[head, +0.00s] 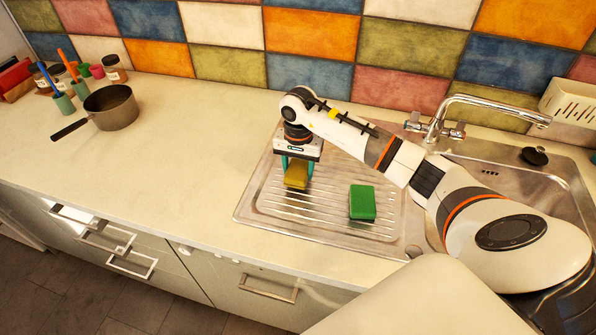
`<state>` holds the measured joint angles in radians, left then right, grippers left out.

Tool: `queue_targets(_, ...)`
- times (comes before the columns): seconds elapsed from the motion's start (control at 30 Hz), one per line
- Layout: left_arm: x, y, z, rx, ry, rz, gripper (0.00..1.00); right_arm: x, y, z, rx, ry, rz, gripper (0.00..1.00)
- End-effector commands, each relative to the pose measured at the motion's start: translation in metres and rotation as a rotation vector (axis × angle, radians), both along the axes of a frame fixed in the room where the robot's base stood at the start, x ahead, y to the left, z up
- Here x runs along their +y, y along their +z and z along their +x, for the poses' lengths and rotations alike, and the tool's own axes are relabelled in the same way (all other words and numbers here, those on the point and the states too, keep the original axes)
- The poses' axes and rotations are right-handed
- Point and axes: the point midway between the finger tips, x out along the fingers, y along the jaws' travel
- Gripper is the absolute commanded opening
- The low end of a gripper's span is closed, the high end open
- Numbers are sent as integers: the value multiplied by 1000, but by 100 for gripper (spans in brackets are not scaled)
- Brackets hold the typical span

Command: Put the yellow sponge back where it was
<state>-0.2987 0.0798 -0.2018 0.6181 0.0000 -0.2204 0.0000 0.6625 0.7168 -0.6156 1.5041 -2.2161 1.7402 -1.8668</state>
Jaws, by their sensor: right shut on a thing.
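A yellow sponge (296,175) is between the fingers of my right gripper (297,172), over the left part of the ribbed metal drainboard (262,208). The gripper points down and is shut on the sponge. I cannot tell whether the sponge touches the drainboard or hangs just above it. A green sponge (362,202) lies on the drainboard to the right, apart from the yellow one. My left gripper is not in view.
The sink with its chrome tap (437,122) lies right of the drainboard, partly behind my right arm. A saucepan (111,107), jars and utensil cups stand at the left. The counter (185,145) between saucepan and drainboard is clear. A tiled wall closes the back.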

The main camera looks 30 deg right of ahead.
Motion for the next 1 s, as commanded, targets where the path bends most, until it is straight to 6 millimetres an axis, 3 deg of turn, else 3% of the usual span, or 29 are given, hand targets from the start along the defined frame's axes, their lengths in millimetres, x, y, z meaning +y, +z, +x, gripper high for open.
queue_targets(0.17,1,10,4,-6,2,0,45,1,-23,-1,2,-1,2,30)
queue_targets(0.53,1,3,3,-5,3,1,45,0,-29,0,-1,1,-1,30)
queue_targets(0.57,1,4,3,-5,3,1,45,0,-28,0,-1,1,-1,55)
queue_targets(0.67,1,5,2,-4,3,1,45,0,-27,0,0,1,0,71)
queue_targets(1.0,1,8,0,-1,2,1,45,1,-25,0,0,1,1,73)
